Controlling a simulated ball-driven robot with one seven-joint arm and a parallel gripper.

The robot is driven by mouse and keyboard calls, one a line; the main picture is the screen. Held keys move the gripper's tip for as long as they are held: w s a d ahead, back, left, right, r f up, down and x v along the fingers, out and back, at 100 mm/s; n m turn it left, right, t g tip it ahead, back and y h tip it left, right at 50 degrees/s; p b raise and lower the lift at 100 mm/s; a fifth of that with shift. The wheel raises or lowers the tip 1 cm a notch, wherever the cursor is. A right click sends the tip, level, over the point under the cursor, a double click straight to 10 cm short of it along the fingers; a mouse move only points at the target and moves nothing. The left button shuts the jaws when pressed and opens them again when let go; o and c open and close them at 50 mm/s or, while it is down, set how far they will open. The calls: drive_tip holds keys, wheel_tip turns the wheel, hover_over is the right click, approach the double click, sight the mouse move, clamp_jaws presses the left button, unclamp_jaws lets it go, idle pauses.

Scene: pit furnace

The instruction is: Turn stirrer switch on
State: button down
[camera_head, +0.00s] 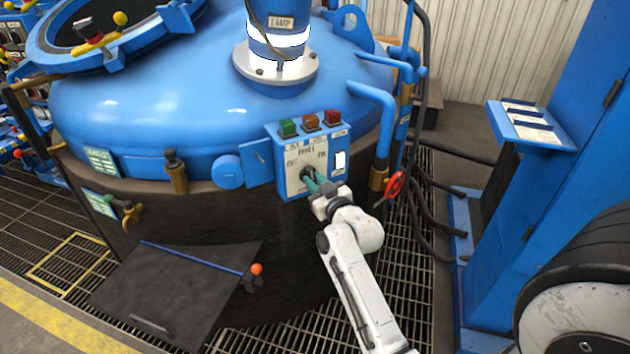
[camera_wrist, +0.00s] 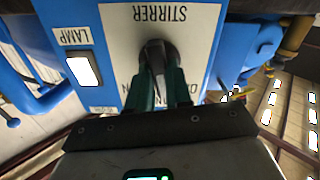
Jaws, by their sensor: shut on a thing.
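The stirrer switch (camera_wrist: 155,52) is a dark rotary knob on a white plate marked STIRRER, which appears upside down in the wrist view. The plate is on the front of a blue control box (camera_head: 264,163) on the vessel, with OFF at left and ON at right in the head view. My gripper (camera_wrist: 157,78) has green fingers shut on the knob, one on each side. My gripper also shows in the head view (camera_head: 313,180), reaching the plate from below. The fingers hide part of the knob and lettering, so its exact setting is unclear.
A white lamp switch (camera_wrist: 83,71) sits beside the plate. Green, orange and red buttons (camera_head: 310,122) top the box. A dark hinged plate (camera_head: 175,290) lies lower left.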

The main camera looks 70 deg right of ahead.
drive_tip(key=m+p, duration=0.2)
drive_tip(key=m, duration=0.4)
drive_tip(key=shift+r, duration=0.1)
drive_tip(key=shift+s+d+m+p, duration=0.1)
drive_tip(key=shift+m+p, duration=0.95)
drive_tip(key=shift+m, duration=1.45)
drive_tip(key=shift+f, duration=0.2)
drive_tip(key=c, duration=1)
unclamp_jaws()
drive_tip(key=shift+c, duration=0.2)
drive_tip(key=v, duration=1.1)
drive_tip(key=shift+d, duration=0.1)
